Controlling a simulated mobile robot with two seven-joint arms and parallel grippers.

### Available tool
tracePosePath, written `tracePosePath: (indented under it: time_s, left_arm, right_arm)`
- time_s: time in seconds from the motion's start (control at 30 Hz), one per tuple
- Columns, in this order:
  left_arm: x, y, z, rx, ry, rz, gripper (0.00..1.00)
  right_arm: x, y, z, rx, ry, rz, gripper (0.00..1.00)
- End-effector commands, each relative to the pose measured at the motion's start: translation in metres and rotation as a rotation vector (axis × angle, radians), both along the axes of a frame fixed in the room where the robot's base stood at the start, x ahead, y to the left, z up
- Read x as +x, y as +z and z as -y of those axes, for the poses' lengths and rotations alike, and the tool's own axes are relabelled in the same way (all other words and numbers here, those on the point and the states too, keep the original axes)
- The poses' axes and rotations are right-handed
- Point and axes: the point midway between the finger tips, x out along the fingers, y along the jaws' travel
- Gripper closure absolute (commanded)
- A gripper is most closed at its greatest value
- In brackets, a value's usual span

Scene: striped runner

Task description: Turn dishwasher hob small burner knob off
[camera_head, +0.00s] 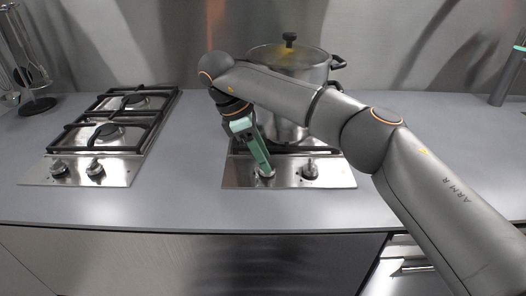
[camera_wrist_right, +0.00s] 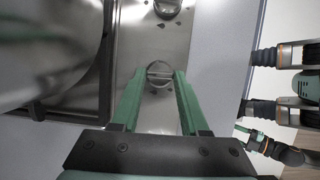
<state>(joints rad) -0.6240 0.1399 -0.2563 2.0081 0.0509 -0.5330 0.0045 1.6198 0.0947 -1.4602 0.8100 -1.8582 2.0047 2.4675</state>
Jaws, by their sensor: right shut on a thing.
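The hob (camera_head: 240,180) under the pot is a steel plate with two knobs on its front strip. My right gripper (camera_head: 266,172) reaches down to the left knob (camera_head: 266,174) of this hob. In the right wrist view its two green fingers (camera_wrist_right: 159,78) stand on either side of the round knob (camera_wrist_right: 159,72) and are shut on it. The other knob (camera_head: 310,170) is free to the right; it also shows at the top of the wrist view (camera_wrist_right: 167,8). The burners are mostly hidden by the pot and my arm. Green and grey parts of my other arm show at the wrist view's right.
A large lidded steel pot (camera_head: 290,62) stands on the hob behind my gripper. A second hob (camera_head: 105,130) with black grates and two knobs is at the left. A utensil stand (camera_head: 38,106) is at the far left. The counter between the hobs is clear.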

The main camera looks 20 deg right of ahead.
Motion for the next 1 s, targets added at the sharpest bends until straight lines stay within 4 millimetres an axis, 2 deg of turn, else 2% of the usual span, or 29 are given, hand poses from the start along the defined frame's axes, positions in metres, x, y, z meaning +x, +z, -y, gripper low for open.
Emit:
tracePosePath:
  time_s: [0.17,0.63,0.67,0.9,1.0]
  left_arm:
    - [0.0028,0.0044,0.0003,-0.001,0.001,0.01,0.45]
    - [-0.0019,0.0003,-0.0024,0.003,0.004,-0.002,0.45]
    - [-0.0026,0.0,-0.0024,0.003,0.004,-0.003,0.45]
    - [-0.0052,-0.0018,-0.0028,0.005,0.004,-0.01,0.45]
    - [-0.0051,-0.0017,-0.0029,0.005,0.004,-0.01,0.45]
  right_arm:
    - [0.0006,0.0003,-0.0002,0.001,-0.038,0.001,1.0]
    - [0.0006,-0.0002,-0.0002,0.001,-0.048,0.001,1.0]
    - [0.0006,-0.0002,-0.0002,0.001,-0.048,0.0,0.52]
    - [0.0005,-0.0002,0.0,0.001,-0.048,0.0,0.25]
    - [0.0005,-0.0001,0.0001,0.001,-0.047,0.0,0.25]
